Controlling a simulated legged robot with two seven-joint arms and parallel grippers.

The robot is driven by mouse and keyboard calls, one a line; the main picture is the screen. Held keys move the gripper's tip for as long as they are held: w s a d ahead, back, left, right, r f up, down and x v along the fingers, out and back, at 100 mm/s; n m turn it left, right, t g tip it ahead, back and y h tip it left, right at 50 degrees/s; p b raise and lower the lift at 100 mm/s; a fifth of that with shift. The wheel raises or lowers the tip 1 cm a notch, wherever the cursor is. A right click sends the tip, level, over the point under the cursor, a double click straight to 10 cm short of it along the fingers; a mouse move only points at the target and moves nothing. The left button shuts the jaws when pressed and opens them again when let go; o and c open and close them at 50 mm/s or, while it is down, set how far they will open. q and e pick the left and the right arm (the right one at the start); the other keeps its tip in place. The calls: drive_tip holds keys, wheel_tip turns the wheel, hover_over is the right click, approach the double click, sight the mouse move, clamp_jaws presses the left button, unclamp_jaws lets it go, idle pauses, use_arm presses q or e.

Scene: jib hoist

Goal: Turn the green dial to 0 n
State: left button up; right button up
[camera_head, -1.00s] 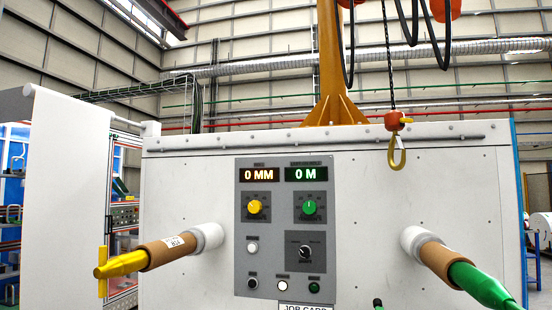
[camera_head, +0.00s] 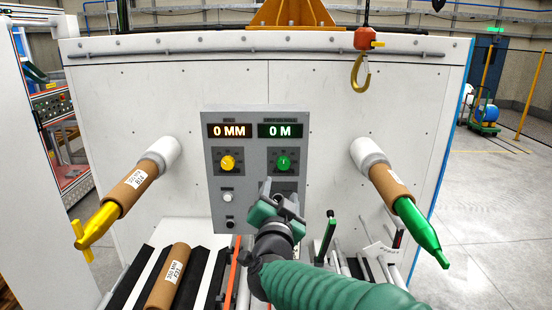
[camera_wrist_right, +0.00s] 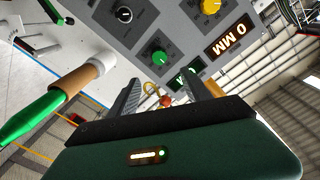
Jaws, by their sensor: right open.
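The green dial (camera_head: 284,163) sits on the right of the grey control panel (camera_head: 215,195), under a green display (camera_head: 281,131) reading 0 M. In the right wrist view the green dial (camera_wrist_right: 160,59) shows just above the fingers. My right gripper (camera_head: 283,190) is in front of the panel, just below the dial in the head view, and covers the panel's lower right. In the right wrist view its two fingers (camera_wrist_right: 165,92) stand apart with nothing between them. The fingers do not appear to touch the dial. My left gripper is not in view.
A yellow dial (camera_head: 228,163) is left of the green one, under a display reading 0 MM. Rolls on a yellow-tipped bar (camera_head: 130,187) and a green-tipped bar (camera_head: 391,187) stick out either side. A yellow hook (camera_head: 361,75) hangs at upper right. A loose roll (camera_head: 170,276) lies below.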

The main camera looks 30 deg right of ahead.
drive_tip(key=p, duration=0.2)
approach(282, 165)
drive_tip(key=w+d, duration=0.1)
drive_tip(key=d, duration=0.1)
drive_tip(key=x, duration=0.4)
drive_tip(key=p+x, duration=0.1)
drive_tip(key=x, duration=0.1)
drive_tip(key=shift+w+a+f, duration=0.1)
drive_tip(key=shift+w+a, duration=0.15)
drive_tip(key=shift+a, duration=0.2)
drive_tip(key=shift+w+d, duration=0.15)
drive_tip(key=shift+w, duration=0.2)
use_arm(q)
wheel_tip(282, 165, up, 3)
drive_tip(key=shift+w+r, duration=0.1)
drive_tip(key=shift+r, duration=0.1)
use_arm(e)
drive_tip(key=shift+s, duration=0.1)
